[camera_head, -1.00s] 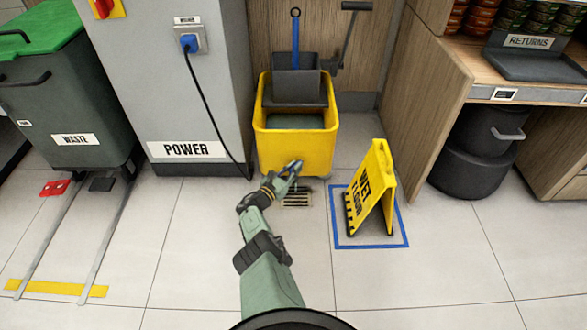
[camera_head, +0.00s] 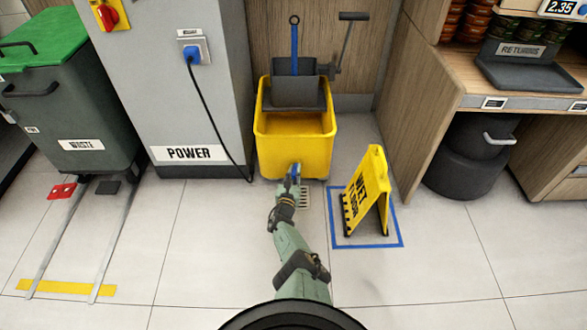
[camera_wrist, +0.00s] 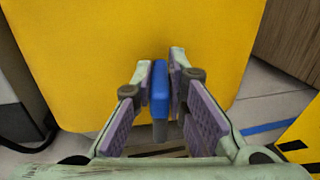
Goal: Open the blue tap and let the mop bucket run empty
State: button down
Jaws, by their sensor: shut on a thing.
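The yellow mop bucket (camera_head: 293,153) stands against the wooden panel, with a dark wringer (camera_head: 294,93) on top. Its visible inside is yellow, and I see no dark water surface. The blue tap (camera_wrist: 160,92) is low on the bucket's front, its handle upright in the wrist view above a grey spout (camera_wrist: 160,131). My gripper (camera_head: 294,174) is at the tap, its two purple-padded fingers on either side of the handle, shut on it. The wrist view also shows my gripper (camera_wrist: 162,78). Any stream from the spout is not clearly visible.
A floor drain grate (camera_head: 304,197) lies below the tap. A yellow wet-floor sign (camera_head: 366,191) stands right of it in a blue taped square (camera_head: 399,238). The grey POWER cabinet (camera_head: 190,115) stands left, its black cable (camera_head: 211,123) running down beside the bucket.

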jog(key=shift+d+n+y, duration=0.15)
jog(key=shift+n+y, duration=1.05)
jog(key=shift+y, duration=0.7)
jog(key=c, duration=1.9)
grip_release()
